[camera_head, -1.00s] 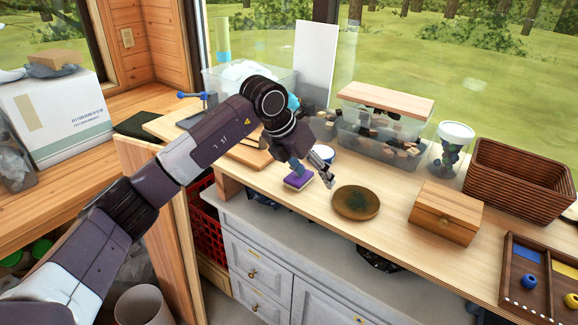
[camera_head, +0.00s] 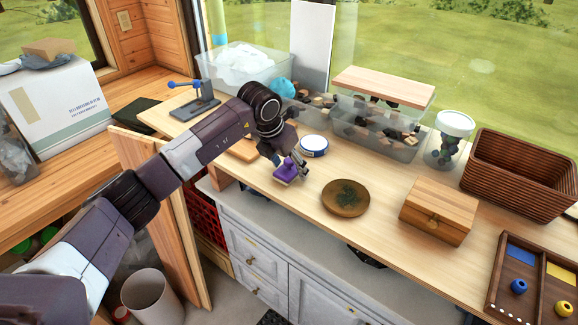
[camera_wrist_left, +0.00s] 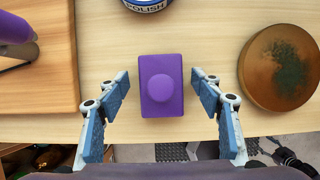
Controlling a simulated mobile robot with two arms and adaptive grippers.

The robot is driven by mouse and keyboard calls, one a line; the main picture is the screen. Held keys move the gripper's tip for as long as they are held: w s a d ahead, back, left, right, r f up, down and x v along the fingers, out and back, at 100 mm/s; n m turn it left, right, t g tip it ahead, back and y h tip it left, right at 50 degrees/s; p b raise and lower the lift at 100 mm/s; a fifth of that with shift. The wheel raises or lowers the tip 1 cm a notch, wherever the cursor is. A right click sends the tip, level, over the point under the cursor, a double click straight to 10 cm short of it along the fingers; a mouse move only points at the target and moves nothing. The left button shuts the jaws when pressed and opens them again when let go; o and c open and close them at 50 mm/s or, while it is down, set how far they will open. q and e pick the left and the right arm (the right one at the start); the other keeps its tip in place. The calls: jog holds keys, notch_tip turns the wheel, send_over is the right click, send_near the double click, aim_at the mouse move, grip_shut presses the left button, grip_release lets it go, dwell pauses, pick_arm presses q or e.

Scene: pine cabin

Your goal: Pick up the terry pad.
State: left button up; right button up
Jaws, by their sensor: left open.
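The terry pad (camera_head: 285,173) is a small purple block with a round knob on top. It lies on the wooden counter near its front edge. In the left wrist view the pad (camera_wrist_left: 161,108) sits between the fingers of my left gripper (camera_wrist_left: 161,84), with a gap on both sides. The gripper is open and empty. In the head view my left gripper (camera_head: 292,161) is at the pad and partly covers it. My right gripper is not in view.
A round brown dish with a dark green patch (camera_head: 346,198) is right of the pad. A blue-and-white polish tin (camera_head: 314,145) stands behind it. A wooden board (camera_wrist_left: 38,62) lies to the left. A small wooden box (camera_head: 438,212) stands farther right.

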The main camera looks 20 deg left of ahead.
pick_arm(q)
jog(key=shift+s+a+r, duration=0.1)
jog(key=shift+s+a, duration=0.05)
jog(key=shift+s, duration=0.05)
jog(key=shift+c, duration=1.1)
jog(key=shift+w+d, duration=0.15)
jog(key=shift+d, duration=0.15)
jog(key=c, duration=0.8)
jog(key=shift+c, duration=1.1)
jog(key=shift+a, duration=0.15)
